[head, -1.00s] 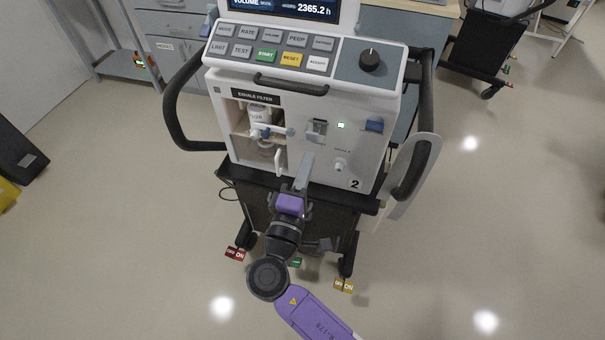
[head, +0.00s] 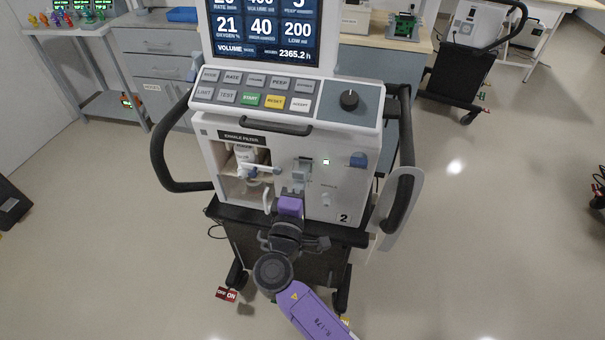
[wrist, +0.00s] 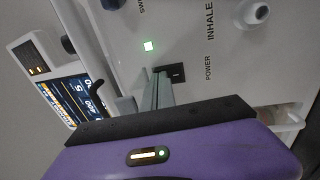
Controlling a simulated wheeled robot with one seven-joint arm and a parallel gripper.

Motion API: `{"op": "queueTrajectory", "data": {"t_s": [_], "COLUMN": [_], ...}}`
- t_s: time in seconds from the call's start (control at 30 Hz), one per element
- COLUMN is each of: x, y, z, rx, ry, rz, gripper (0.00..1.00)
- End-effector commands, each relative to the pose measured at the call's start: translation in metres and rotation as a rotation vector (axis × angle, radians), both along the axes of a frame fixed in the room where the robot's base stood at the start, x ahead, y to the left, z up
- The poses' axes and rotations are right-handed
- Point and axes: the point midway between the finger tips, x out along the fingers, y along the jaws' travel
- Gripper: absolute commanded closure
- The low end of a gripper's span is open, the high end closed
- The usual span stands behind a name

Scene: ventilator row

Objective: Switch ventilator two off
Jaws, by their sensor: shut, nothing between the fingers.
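Ventilator two (head: 318,213) stands ahead, marked "2" at its lower right front. Its display (head: 268,30) is lit with numbers. A small green light (head: 326,162) glows on the front panel and also shows in the wrist view (wrist: 150,46). The dark power switch (wrist: 177,73) sits beside the word POWER in the wrist view. My gripper (wrist: 160,78) is shut and empty, its fingertips at the switch and covering part of it. I cannot tell whether they touch it. In the head view, my gripper (head: 298,180) is at the middle of the front panel.
The open exhale filter bay (head: 245,175) is left of my gripper. Black side handles (head: 403,165) flank the machine. Another ventilator (head: 465,60) stands back right.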

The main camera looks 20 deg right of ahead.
Motion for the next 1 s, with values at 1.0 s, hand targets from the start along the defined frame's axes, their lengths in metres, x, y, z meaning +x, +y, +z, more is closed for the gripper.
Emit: {"op": "queueTrajectory", "data": {"t_s": [1.0], "x": [-0.061], "y": [0.044], "z": [-0.009], "rx": [0.001], "ry": [0.001], "rz": [0.000], "gripper": [1.00]}}
